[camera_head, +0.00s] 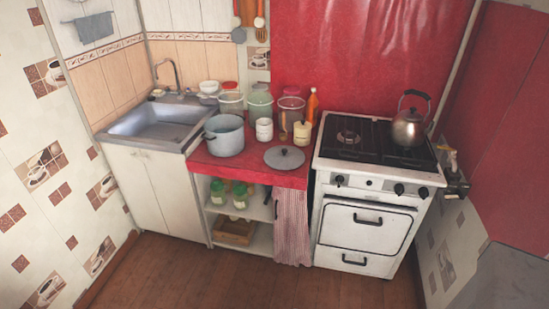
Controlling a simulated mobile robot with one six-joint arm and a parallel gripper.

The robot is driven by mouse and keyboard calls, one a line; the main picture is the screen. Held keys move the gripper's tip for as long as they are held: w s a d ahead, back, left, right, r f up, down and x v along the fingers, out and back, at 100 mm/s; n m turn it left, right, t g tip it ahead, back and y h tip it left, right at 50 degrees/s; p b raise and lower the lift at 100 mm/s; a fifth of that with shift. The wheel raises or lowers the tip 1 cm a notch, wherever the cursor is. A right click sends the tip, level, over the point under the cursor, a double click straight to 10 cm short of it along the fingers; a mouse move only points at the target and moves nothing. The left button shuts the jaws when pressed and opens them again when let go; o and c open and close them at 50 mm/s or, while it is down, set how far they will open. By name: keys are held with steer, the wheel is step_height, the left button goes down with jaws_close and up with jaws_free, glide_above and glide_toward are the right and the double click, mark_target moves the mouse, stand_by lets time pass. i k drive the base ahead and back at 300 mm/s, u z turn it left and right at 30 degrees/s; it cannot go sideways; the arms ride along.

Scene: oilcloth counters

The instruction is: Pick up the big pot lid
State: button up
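The big pot lid (284,158) is a round grey lid with a dark knob on top. It lies flat, knob up, near the front edge of the red oilcloth counter (262,177), close to the stove side. A large grey pot (228,143) with side handles stands open to the left of the lid, apart from it. My gripper is not in view.
Several jars and canisters, including a cream canister (301,133), crowd behind the lid. The white stove (365,228) with a kettle (408,127) stands right, the sink (160,124) left. A striped cloth (292,228) hangs below the counter. The wooden floor (270,287) in front is clear.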

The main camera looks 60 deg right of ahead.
mark_target(283, 157)
steer(key=z, duration=0.2)
steer(key=i, duration=0.9)
steer(key=z, duration=0.35)
